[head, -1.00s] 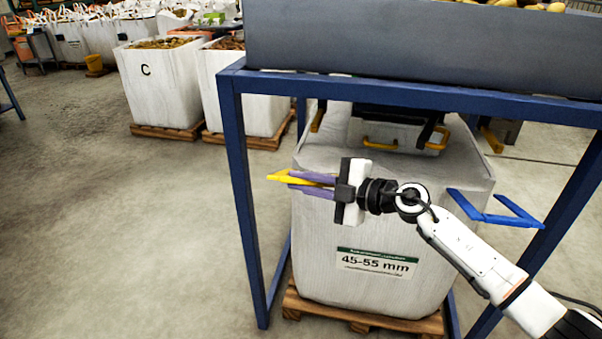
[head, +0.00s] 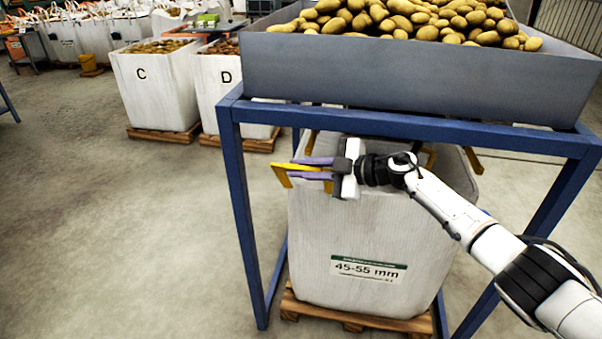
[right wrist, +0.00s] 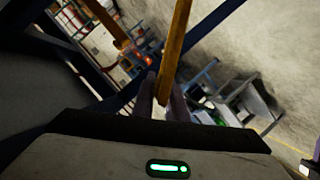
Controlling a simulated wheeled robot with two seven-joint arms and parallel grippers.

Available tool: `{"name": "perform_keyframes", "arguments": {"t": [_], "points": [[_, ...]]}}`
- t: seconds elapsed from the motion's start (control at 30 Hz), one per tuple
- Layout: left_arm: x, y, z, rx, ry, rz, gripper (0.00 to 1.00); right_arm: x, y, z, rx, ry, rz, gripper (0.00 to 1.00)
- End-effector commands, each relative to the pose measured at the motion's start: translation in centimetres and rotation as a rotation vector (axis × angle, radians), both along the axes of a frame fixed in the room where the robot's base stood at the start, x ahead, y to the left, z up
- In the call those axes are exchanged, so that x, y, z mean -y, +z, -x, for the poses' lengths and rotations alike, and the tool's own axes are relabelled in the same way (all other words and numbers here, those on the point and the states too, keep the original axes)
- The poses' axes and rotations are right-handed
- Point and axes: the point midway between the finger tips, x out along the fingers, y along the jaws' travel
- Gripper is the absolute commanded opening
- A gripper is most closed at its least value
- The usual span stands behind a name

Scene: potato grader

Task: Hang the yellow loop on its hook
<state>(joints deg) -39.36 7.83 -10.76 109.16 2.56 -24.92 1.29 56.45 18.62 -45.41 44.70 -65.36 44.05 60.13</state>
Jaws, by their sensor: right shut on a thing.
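The yellow loop (head: 282,172) is a bent yellow strap, held out at the front left of the white bag labelled 45-55 mm (head: 330,225). My right gripper (head: 308,169), with purple fingers, is shut on it, just below the blue frame's front beam. In the right wrist view the loop (right wrist: 177,45) runs up from between the fingers (right wrist: 162,98). My left gripper is out of view.
A blue frame (head: 240,180) surrounds the bag, with a grey bin (head: 400,85) of potatoes (head: 420,18) above. The bag stands on a wooden pallet (head: 350,318). Bags C (head: 155,95) and D (head: 235,95) stand behind. The floor at left is clear.

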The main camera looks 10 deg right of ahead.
Motion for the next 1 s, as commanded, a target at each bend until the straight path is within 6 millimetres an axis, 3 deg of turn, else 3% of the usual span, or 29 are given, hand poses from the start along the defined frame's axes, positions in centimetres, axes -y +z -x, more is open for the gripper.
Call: {"name": "perform_keyframes", "arguments": {"t": [0.37, 0.4, 0.5, 0.8, 1.0], "points": [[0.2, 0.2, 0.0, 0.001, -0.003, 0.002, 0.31, 0.4, 0.4, -0.5, 0.015, -0.012, 0.005, 0.00], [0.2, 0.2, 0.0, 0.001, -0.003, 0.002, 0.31, 0.4, 0.4, -0.4, 0.015, -0.011, 0.004, 0.18], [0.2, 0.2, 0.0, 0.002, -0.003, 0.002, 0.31, 0.3, 0.4, -0.4, 0.012, -0.010, 0.003, 0.30], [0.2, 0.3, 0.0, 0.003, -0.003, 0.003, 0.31, 0.4, 0.3, -0.2, 0.008, -0.006, 0.003, 0.30], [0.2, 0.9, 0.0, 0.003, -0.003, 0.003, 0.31, 2.2, 0.9, 1.0, 0.007, -0.007, 0.006, 0.30]]}}
